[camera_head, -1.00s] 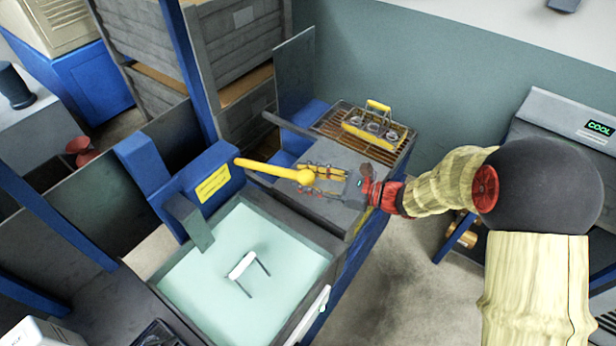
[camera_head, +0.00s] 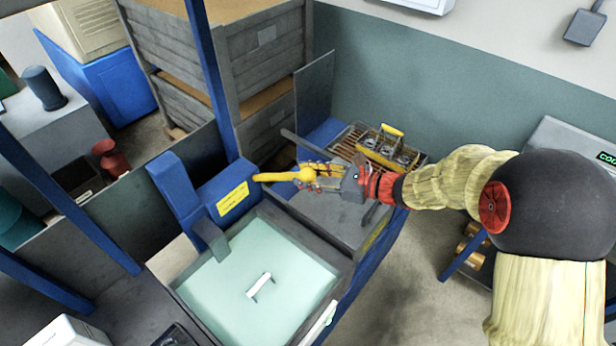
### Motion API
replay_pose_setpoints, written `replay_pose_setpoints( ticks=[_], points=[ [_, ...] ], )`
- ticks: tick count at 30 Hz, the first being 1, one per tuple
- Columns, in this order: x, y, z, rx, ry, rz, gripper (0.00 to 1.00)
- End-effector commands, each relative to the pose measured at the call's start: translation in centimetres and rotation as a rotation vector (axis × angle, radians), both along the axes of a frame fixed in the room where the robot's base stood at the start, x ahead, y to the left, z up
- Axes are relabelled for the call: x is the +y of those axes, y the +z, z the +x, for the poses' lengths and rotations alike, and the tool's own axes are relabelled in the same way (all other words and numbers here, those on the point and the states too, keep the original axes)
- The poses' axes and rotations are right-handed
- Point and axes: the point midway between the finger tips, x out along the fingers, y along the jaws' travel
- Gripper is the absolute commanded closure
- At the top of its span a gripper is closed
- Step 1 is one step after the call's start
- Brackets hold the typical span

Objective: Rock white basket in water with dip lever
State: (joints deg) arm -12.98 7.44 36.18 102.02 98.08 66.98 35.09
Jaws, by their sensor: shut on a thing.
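The yellow dip lever (camera_head: 272,177) sticks out from the blue housing with a yellow label (camera_head: 232,198) and ends in a ball knob. It is about level. My gripper (camera_head: 310,177) is shut on the knob end, its yellow fingers around it; the exact contact is small in the view. The white basket's handle (camera_head: 260,286) shows at the pale green water (camera_head: 225,290) in the grey tank below the lever. Only the handle and short stubs of its sides show; the rest of the basket is hidden under the water.
A wire rack (camera_head: 345,143) and a yellow-handled carrier with round parts (camera_head: 392,150) stand behind my gripper. A grey upright panel (camera_head: 314,95) and wooden crates (camera_head: 265,85) rise behind the lever. Open floor (camera_head: 415,260) lies right of the tank.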

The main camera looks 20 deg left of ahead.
Motion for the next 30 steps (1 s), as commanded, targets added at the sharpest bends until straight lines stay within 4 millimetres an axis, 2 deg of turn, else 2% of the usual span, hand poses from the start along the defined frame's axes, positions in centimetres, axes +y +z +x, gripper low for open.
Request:
replay_pose_setpoints(
  ticks=[1,2,9,12,23,26,30],
  points=[
    [0.1,0.9,0.3,-0.013,-0.001,0.011,1.00],
    [0.1,0.9,0.4,-0.013,-0.001,0.011,0.66],
    [0.1,0.6,0.2,-0.009,-0.001,0.007,0.52],
    [0.1,0.5,0.2,-0.008,-0.001,0.006,0.47],
    [-0.4,0.5,0.2,-0.006,-0.002,0.004,0.47],
    [-1.5,0.8,0.1,-0.008,-0.003,0.004,0.47],
    [-4.1,1.4,-0.2,-0.007,-0.006,0.004,0.47]
  ],
)
